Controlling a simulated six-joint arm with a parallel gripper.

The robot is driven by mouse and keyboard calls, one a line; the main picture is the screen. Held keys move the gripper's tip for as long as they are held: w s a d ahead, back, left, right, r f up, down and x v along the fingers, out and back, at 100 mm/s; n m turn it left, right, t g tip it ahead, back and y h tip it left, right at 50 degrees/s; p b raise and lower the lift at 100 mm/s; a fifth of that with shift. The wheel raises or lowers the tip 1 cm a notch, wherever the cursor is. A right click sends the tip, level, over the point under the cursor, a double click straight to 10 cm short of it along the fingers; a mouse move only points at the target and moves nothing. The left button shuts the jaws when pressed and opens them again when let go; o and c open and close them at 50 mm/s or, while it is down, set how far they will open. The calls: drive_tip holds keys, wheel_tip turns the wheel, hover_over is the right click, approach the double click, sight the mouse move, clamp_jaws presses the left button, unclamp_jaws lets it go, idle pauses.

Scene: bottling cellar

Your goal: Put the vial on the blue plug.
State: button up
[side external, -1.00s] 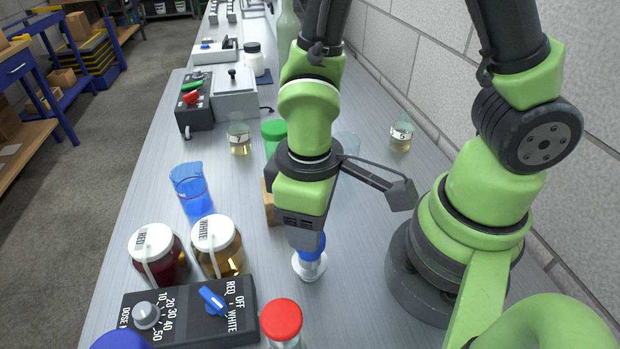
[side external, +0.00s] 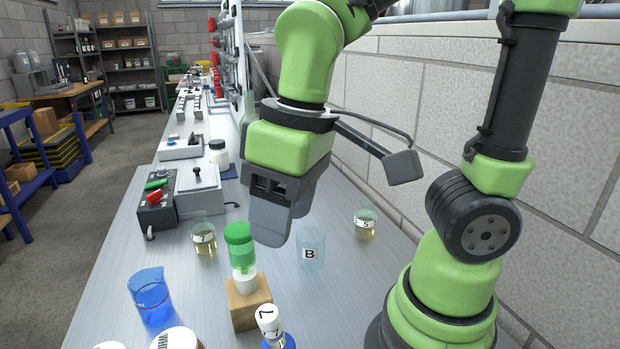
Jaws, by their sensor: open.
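A small white piece with a black mark (side external: 268,318) stands at the bottom edge of the side view, tilted slightly, directly above a blue part (side external: 277,343). The blue part is mostly cut off by the frame. I cannot tell for sure whether the white piece is the vial, or how it is seated. A green-capped clear container (side external: 240,250) stands upright on a wooden block (side external: 249,312), with a white part under it. My gripper (side external: 277,232) is open and empty, raised behind and above the white piece, apart from it.
Beakers marked 7 (side external: 203,238), B (side external: 310,250) and 5 (side external: 365,223) stand behind. A blue beaker (side external: 151,298) is at left, near a white jar lid (side external: 176,338). A switch box (side external: 158,209) and a grey device (side external: 199,193) stand further back. The wall runs along the right.

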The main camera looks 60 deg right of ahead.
drive_tip(key=s+d+r+m+t, duration=0.3)
drive_tip(key=d+r+m+t, duration=0.2)
drive_tip(key=shift+d+r+y, duration=0.15)
drive_tip(key=shift+r+y, duration=0.15)
drive_tip(key=shift+s, duration=0.1)
idle(0.8)
